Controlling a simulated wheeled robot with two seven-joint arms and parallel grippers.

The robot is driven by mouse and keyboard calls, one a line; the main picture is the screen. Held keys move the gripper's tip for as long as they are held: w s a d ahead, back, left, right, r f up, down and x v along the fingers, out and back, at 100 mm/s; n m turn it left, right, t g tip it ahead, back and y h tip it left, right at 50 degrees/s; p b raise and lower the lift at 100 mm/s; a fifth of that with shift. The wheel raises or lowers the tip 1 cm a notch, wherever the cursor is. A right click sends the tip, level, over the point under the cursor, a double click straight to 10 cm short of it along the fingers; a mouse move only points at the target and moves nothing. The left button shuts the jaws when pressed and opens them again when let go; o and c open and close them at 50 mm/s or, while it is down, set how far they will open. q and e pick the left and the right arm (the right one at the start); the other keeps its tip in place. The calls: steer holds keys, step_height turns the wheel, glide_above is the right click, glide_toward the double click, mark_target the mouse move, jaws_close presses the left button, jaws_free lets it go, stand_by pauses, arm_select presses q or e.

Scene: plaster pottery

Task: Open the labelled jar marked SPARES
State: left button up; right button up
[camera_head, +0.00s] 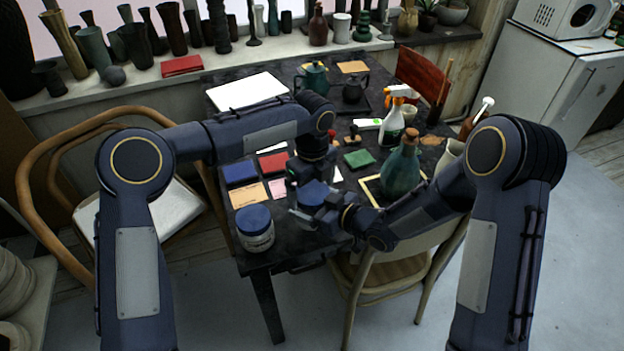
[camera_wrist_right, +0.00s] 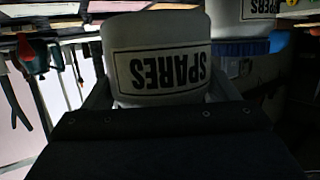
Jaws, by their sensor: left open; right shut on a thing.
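The SPARES jar (camera_wrist_right: 160,70) fills the middle of the right wrist view, its white body and label appearing upside down. My right gripper (camera_head: 318,216) is shut on this jar at the table's near edge. In the head view a blue lid (camera_head: 312,193) shows at the jar, and the grippers hide much of its body. My left gripper (camera_head: 309,176) points down just above the lid and is open. Whether its fingers touch the lid I cannot tell.
A second jar with a blue lid (camera_head: 254,221) stands at the table's near left corner. A green bottle (camera_head: 401,172) and a spray bottle (camera_head: 391,125) stand to the right. Coloured cards, including a blue one (camera_head: 240,172), lie left of the grippers. Chairs flank the table.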

arm_select(q)
steer(key=c, duration=1)
steer(key=n, duration=0.3)
steer(key=shift+r, duration=0.1)
steer(key=n, duration=0.6)
steer(key=shift+r, duration=0.2)
steer(key=shift+r, duration=0.85)
